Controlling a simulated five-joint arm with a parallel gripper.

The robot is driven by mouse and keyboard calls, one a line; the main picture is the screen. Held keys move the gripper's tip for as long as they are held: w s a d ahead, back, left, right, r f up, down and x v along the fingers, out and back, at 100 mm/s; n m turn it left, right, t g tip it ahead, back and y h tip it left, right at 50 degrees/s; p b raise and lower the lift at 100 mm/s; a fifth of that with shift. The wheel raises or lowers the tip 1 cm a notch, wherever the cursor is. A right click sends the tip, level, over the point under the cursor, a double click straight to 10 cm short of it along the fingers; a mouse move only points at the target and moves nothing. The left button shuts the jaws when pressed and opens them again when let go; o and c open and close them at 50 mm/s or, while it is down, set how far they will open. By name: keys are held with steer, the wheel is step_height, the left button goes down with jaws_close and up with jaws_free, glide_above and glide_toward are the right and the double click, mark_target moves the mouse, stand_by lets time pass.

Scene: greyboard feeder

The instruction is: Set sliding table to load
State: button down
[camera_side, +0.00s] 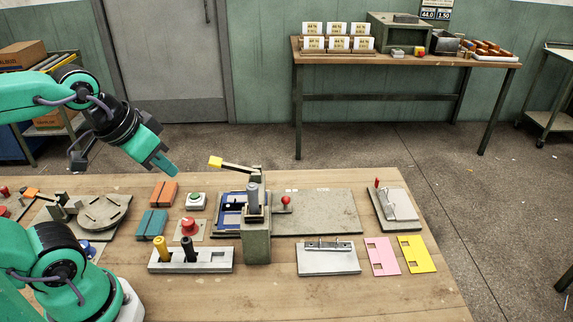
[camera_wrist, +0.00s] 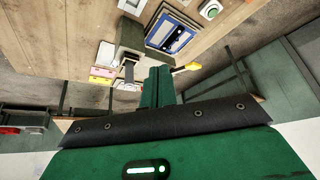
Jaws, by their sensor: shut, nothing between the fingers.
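The sliding table looks to be the blue-framed plate (camera_side: 229,213) at the left end of a long grey base plate (camera_side: 335,212), beside and partly behind the grey press column (camera_side: 257,240). A red-knobbed post (camera_side: 286,204) stands just right of the column. I cannot tell which position is the load one. The blue-framed plate also shows in the wrist view (camera_wrist: 176,32), beyond the fingers. My gripper (camera_side: 170,167) is shut and empty, raised above the bench to the left of the plate. Its closed green fingers also show in the wrist view (camera_wrist: 157,82).
A yellow-tipped lever (camera_side: 216,162) tops the press. Orange (camera_side: 164,193) and teal (camera_side: 152,223) blocks, a green button (camera_side: 196,201) and a red button (camera_side: 189,227) lie left of it. Pink (camera_side: 381,257) and yellow (camera_side: 416,254) cards lie right.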

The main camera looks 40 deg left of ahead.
steer(key=c, duration=1.3)
jaws_free()
steer(key=shift+w+r, duration=0.1)
steer(key=shift+w, duration=0.05)
steer(key=shift+c, duration=0.2)
steer(key=shift+o, duration=0.4)
steer(key=shift+w+r+m, duration=0.2)
steer(key=shift+w+m, duration=0.2)
steer(key=shift+w, duration=0.1)
steer(key=w+d+f+m+g, duration=0.1)
steer(key=w+f+m+g, duration=0.1)
steer(key=w+m, duration=0.35)
steer(key=w+d+f+m+g, duration=0.1)
steer(key=w+f+m+g, duration=0.1)
steer(key=w, duration=0.7)
steer(key=w+d+f+m+g, duration=0.1)
steer(key=w+f+m+g, duration=0.1)
steer(key=w+m, duration=0.35)
steer(key=w+d+f+m+g, duration=0.1)
steer(key=w+f+m, duration=0.1)
steer(key=w+f, duration=0.5)
steer(key=shift+d+f+g, duration=0.25)
steer(key=shift+f+g, duration=0.15)
steer(key=shift+f, duration=0.1)
steer(key=shift+f, duration=0.1)
